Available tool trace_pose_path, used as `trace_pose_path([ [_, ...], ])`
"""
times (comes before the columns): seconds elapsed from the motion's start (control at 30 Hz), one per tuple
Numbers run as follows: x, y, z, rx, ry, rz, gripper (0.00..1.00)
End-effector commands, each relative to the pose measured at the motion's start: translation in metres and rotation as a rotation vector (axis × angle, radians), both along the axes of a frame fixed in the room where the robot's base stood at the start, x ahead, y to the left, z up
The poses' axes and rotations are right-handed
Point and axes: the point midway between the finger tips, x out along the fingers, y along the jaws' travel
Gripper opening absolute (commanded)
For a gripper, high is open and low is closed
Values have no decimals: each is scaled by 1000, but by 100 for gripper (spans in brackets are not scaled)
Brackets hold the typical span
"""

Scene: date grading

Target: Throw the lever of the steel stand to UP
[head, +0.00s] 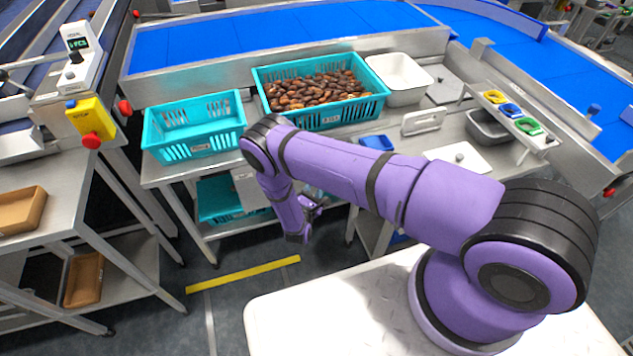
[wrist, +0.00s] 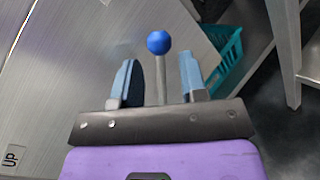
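The lever is a grey rod with a blue ball knob (wrist: 158,43) in the wrist view. It stands out from a brushed steel panel of the steel stand (wrist: 75,60). A label reading UP (wrist: 11,156) is on the panel at the lower left. My gripper (wrist: 160,70) is open, with one finger on each side of the rod and a visible gap to each. The knob shows just beyond the fingertips. In the head view my gripper (head: 312,208) hangs low in front of the workbench, and I cannot make out the lever there.
In the head view, a grey panel (head: 250,190) and a teal crate (head: 212,207) are under the bench. A teal basket of dates (head: 318,118) and an empty teal basket (head: 165,150) stand on top. The floor around the yellow line (head: 243,275) is clear.

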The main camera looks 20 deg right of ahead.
Motion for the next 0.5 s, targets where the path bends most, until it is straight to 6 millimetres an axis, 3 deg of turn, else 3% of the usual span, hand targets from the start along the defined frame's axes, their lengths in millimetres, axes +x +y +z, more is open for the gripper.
trace_pose_path([
  [0.2, 26, -18, 0, 0, -2, -1, 39],
  [0.5, 36, -24, 0, 0, 0, 0, 39],
])
